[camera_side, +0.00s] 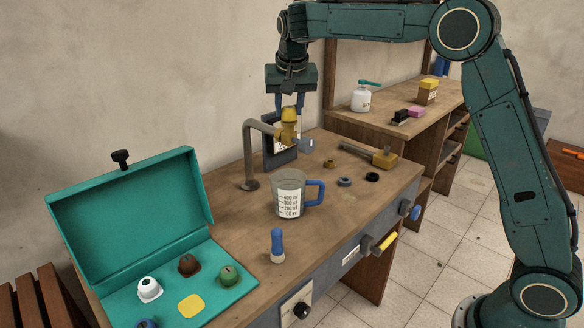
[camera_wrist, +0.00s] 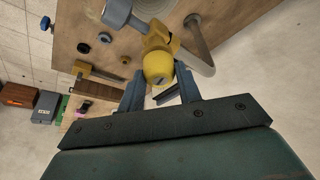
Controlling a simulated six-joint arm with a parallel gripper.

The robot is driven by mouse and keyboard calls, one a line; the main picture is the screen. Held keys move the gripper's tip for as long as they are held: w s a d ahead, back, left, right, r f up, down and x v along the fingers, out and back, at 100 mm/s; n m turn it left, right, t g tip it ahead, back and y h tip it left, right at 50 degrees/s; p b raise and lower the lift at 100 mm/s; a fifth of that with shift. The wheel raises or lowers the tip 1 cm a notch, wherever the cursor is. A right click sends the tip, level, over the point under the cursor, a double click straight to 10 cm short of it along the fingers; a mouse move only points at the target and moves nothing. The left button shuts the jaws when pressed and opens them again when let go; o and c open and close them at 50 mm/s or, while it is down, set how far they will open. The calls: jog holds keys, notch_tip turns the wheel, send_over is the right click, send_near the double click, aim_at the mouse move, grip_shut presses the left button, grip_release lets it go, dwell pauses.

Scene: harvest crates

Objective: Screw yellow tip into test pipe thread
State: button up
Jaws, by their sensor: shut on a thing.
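My gripper (camera_side: 289,108) points down over the bench and is shut on the yellow tip (camera_side: 289,114). In the wrist view the tip's rounded, slotted end (camera_wrist: 158,68) sits between the two fingers of my gripper (camera_wrist: 160,86). The grey test pipe (camera_side: 247,150) rises from the bench and bends over to a yellow fitting (camera_side: 287,133) with a grey-blue end. The tip is directly above this fitting and lines up with it in the side view. The thread is hidden, so I cannot tell how far the tip sits in it.
An open teal case (camera_side: 128,215) holds white, brown and green tips and a flat yellow patch (camera_side: 191,305). A measuring jug (camera_side: 289,195) stands in front of the pipe. Dark rings (camera_side: 372,177) and a yellow-headed tool (camera_side: 383,158) lie right. A blue-topped piece (camera_side: 277,242) stands near the front edge.

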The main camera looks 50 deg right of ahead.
jog(key=shift+m, duration=0.3)
jog(key=shift+m+h, duration=0.3)
jog(key=shift+m, duration=0.3)
jog(key=shift+m+g, duration=0.4)
jog(key=shift+m, duration=0.4)
jog(key=o, duration=0.6)
jog(key=shift+c, duration=0.2)
jog(key=shift+n, duration=0.4)
